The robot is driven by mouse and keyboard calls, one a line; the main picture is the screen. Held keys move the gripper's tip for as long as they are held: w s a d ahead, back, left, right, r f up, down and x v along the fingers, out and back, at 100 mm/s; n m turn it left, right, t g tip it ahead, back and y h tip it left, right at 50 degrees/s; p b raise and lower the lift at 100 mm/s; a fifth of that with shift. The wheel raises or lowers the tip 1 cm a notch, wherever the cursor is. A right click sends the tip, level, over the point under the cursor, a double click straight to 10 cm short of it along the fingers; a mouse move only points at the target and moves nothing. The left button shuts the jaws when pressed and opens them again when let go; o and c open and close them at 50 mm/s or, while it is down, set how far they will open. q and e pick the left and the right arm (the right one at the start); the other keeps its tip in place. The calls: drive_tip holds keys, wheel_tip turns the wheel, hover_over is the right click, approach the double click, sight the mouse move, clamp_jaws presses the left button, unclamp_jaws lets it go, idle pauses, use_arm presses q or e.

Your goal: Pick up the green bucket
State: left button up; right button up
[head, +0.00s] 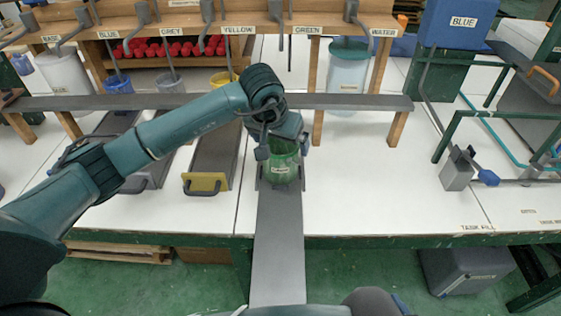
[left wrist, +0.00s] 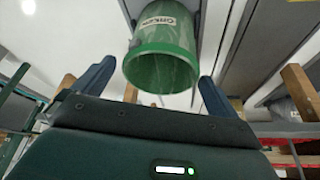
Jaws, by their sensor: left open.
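In the left wrist view the bucket (left wrist: 163,62) shows beyond and between the two blue fingers of the left gripper (left wrist: 155,76), which are apart. I cannot tell whether a finger touches the bucket. My right gripper is not in view.
A wooden rack (head: 230,22) with labelled hooks stands behind. A grey bar (head: 355,102) crosses behind the bucket. A yellow-fronted tray (head: 205,183) lies to its left, and a clear water bucket (head: 348,70) behind right. The white table (head: 390,180) right of the bucket is clear.

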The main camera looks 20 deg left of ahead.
sight(282, 149)
use_arm(q)
drive_tip(key=x, duration=0.4)
drive_tip(key=shift+s+f, duration=0.1)
drive_tip(key=shift+f, duration=0.15)
drive_tip(key=shift+c, duration=0.4)
drive_tip(key=c, duration=1.2)
drive_tip(key=shift+r, duration=0.1)
drive_tip(key=shift+c, duration=0.2)
